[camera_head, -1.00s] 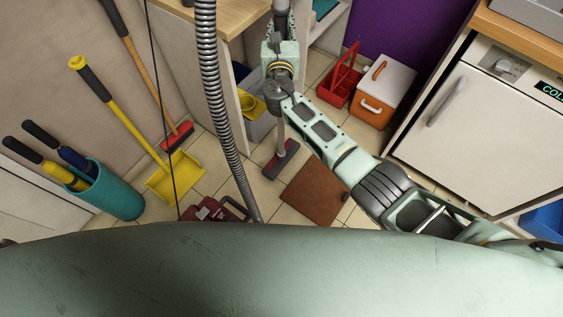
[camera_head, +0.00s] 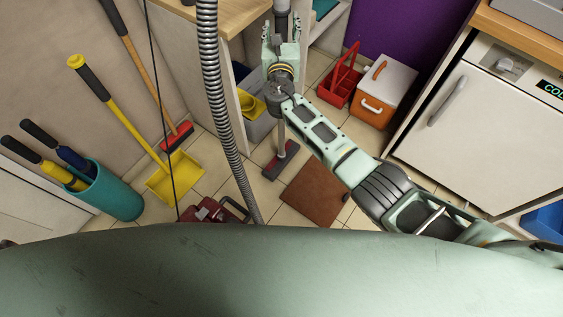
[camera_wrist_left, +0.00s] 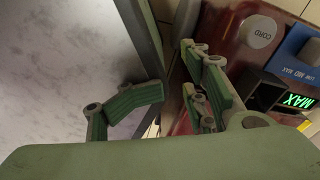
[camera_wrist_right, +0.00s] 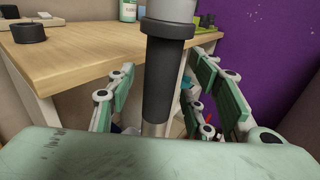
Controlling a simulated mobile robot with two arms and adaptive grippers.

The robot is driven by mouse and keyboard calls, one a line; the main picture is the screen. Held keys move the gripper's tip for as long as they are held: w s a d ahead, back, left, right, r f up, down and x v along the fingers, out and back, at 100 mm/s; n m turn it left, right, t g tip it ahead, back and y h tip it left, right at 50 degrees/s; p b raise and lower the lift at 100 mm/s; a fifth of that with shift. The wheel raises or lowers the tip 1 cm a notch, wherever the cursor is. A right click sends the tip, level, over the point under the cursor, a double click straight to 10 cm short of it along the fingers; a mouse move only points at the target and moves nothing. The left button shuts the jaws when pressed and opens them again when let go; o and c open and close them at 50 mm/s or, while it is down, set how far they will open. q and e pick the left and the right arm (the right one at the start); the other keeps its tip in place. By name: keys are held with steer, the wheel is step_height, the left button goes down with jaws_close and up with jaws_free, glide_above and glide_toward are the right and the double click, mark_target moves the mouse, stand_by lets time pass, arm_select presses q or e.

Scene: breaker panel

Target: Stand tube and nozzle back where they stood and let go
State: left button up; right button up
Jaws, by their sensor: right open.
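The tube (camera_head: 282,135) stands upright, its dark nozzle (camera_head: 281,160) flat on the tiled floor in front of the wooden table. In the right wrist view its dark sleeve (camera_wrist_right: 164,80) and grey upper part (camera_wrist_right: 170,10) rise between my fingers. My right gripper (camera_head: 281,32) is open, with one finger on each side of the tube; the right wrist view shows gaps on both sides. My left gripper (camera_wrist_left: 165,95) is open and empty beside the red vacuum body (camera_wrist_left: 225,30). That vacuum body (camera_head: 214,209) is partly hidden by my body in the head view.
A grey ribbed hose (camera_head: 225,110) hangs left of the tube. The wooden table (camera_wrist_right: 90,50) is close behind it. A brown mat (camera_head: 315,193), red caddy (camera_head: 340,84) and orange-white box (camera_head: 382,92) are to the right. A yellow dustpan (camera_head: 178,178) lies left.

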steer(key=s, duration=0.8)
steer(key=shift+d, duration=0.15)
steer(key=shift+r, duration=0.15)
stand_by(0.5)
